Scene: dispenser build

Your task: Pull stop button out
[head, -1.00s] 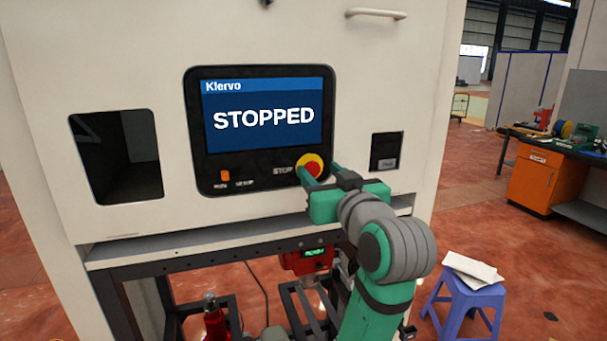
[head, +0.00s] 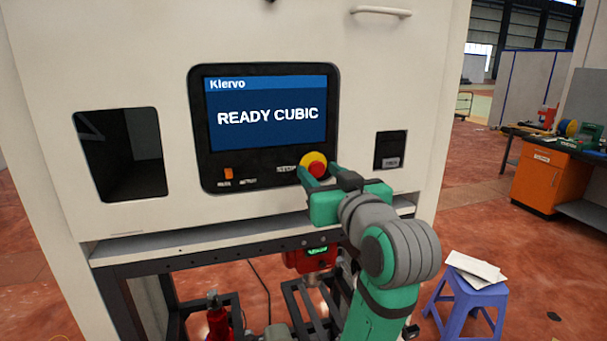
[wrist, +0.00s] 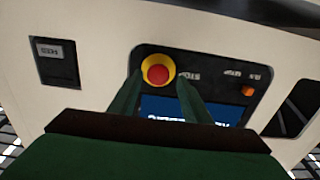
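The stop button is a red knob (head: 317,170) on a yellow round base (head: 306,158), low on the right of the black control panel (head: 198,150). The screen (head: 268,112) reads "READY CUBIC". My gripper (head: 318,173) is in front of the button, its two green fingers on either side of the knob. In the wrist view the knob (wrist: 158,74) appears between the fingertips (wrist: 158,80), with a visible gap to each finger. The fingers look open; contact with the base cannot be told.
An orange switch (head: 228,173) is at the panel's lower left. A dark opening (head: 120,155) lies left and a small slot (head: 390,150) right. A ledge (head: 240,234) runs below the panel. A blue stool (head: 466,297) with papers stands right.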

